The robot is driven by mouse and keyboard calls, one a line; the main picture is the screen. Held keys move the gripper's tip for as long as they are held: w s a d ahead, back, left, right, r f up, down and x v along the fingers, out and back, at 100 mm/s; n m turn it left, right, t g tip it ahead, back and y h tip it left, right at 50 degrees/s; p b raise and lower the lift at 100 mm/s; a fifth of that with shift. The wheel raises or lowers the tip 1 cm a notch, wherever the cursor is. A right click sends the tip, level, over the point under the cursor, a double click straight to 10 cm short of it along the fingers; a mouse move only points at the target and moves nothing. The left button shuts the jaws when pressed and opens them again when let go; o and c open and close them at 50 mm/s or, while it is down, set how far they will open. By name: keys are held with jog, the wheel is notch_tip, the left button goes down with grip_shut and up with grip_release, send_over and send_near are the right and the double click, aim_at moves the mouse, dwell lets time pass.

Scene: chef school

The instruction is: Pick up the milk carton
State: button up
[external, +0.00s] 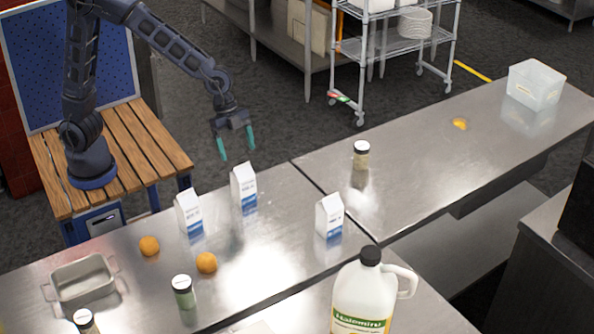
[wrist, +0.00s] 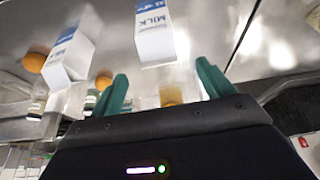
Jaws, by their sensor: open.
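Three white milk cartons with blue bases stand upright on the steel counter in the external view: a left one (external: 189,211), a middle one (external: 243,186) and a right one (external: 329,216). My gripper (external: 237,149) is open and empty, with green fingers pointing down, just above and behind the middle carton in the picture. In the wrist view, one carton with "MILK" lettering (wrist: 155,32) shows beyond and between the two fingers (wrist: 161,72). Another carton (wrist: 68,55) is to its left. Neither finger visibly touches a carton.
Two oranges (external: 149,246) (external: 206,262), a green jar (external: 183,292) and a metal pan (external: 60,293) are at the left. A large milk jug (external: 362,293) stands in front. Another jar (external: 361,155) and a plastic tub (external: 535,86) are on the right counter, which has free room.

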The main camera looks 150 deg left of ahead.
aim_at(242, 167)
jog(key=x, duration=0.9)
jog(key=shift+d+f, duration=0.1)
jog(key=shift+f, duration=0.1)
jog(key=shift+c, duration=0.4)
jog(key=c, duration=1.4)
grip_shut()
jog(key=shift+r, duration=0.15)
